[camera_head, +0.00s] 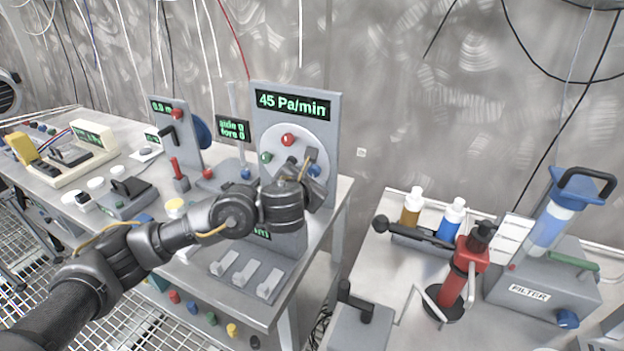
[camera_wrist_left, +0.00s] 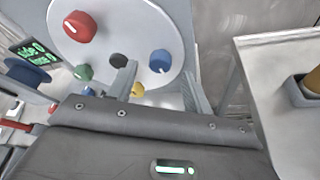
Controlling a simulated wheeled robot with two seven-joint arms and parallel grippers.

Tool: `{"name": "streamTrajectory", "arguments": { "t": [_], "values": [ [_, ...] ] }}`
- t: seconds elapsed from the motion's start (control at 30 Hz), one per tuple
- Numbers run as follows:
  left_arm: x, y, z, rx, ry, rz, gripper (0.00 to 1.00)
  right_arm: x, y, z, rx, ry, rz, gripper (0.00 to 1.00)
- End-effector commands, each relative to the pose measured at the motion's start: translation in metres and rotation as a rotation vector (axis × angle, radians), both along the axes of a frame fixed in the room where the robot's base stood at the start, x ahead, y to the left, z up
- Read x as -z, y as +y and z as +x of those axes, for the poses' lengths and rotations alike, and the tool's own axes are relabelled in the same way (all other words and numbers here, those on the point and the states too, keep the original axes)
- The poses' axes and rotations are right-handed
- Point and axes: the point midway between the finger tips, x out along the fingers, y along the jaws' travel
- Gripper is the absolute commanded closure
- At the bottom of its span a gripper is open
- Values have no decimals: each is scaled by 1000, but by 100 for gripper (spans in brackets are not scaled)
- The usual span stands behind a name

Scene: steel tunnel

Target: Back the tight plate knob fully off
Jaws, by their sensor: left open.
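A round pale plate (camera_head: 312,140) stands upright on a grey panel, under a green readout of "45 Pa/min". It carries a red knob (camera_head: 288,140), a green knob (camera_head: 266,157) and a blue knob (camera_head: 314,170). The wrist view shows the red knob (camera_wrist_left: 80,26) largest, the green knob (camera_wrist_left: 83,72), the blue knob (camera_wrist_left: 160,61), a black piece (camera_wrist_left: 118,60) at the middle and a yellow knob (camera_wrist_left: 137,90) low down. My left gripper (camera_head: 302,163) is open in front of the plate's lower part, its fingers partly hiding it. I cannot tell which knob is tight.
The left bench holds a second panel (camera_head: 175,130) and three white levers (camera_head: 245,272) below the plate. The right table holds bottles (camera_head: 412,207), a red tool (camera_head: 462,270) and a filter unit (camera_head: 540,285). A gap separates the two tables.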

Motion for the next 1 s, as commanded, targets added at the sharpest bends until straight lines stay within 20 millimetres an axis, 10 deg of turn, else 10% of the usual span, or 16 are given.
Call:
{"name": "streamTrajectory", "arguments": {
  "t": [0.57,0.9,1.0],
  "values": [
    [9,-5,24,1,0,1,51,-2,9,12,4,-8,10,64],
    [9,-5,24,1,0,1,94,-2,10,12,5,-10,11,64],
    [9,-5,24,1,1,-2,94,-3,10,12,5,-10,11,64]
  ]
}}
